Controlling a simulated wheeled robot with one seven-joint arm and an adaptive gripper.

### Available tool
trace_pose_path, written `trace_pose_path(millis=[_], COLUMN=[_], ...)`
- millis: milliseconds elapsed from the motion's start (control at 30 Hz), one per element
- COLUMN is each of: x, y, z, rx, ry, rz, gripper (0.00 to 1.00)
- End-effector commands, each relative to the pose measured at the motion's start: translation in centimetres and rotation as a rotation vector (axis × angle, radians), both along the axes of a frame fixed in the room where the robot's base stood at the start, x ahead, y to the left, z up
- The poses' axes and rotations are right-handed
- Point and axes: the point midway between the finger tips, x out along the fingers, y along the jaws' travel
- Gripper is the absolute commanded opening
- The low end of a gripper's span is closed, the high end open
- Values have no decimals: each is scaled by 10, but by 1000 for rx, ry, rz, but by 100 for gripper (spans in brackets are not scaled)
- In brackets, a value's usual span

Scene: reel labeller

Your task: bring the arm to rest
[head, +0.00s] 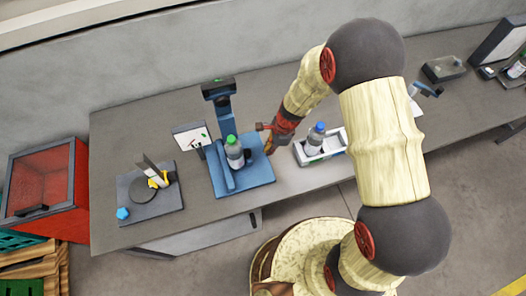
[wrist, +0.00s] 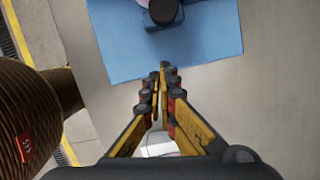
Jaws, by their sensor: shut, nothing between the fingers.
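My gripper (head: 268,142) is at the end of my bent arm, beside the right edge of the blue labeller base (head: 262,174). In the wrist view my gripper (wrist: 160,76) is shut, its fingertips together with nothing between them. Its tips point toward the edge of the blue base (wrist: 205,45). A bottle with a green cap (head: 234,156) stands upright on the blue base, apart from my gripper. My upper arm covers part of the table on the right.
A white tray (head: 330,154) holding a blue-capped bottle (head: 315,138) is right of my gripper. A grey plate with a disc (head: 147,190) lies left on the table (head: 110,150). A red bin (head: 50,180) stands left. More equipment (head: 443,68) sits at the far right.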

Motion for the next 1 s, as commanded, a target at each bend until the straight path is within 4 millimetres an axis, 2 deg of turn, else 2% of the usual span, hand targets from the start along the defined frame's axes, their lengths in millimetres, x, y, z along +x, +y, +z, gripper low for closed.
trace_pose_path(millis=[33, 100, 400, 600, 867, 1000], x=[3, 3, 3, 2, 2, 0], y=[-1, -5, -18, -21, -21, -21], z=[18, 34, 83, 95, 96, 96], rx=[3, 2, 1, 0, 1, 5], ry=[-8, -9, -4, -3, -3, -16], rz=[2, 2, 2, 2, 7, 93], gripper=[0, 0, 0, 0, 0, 0])
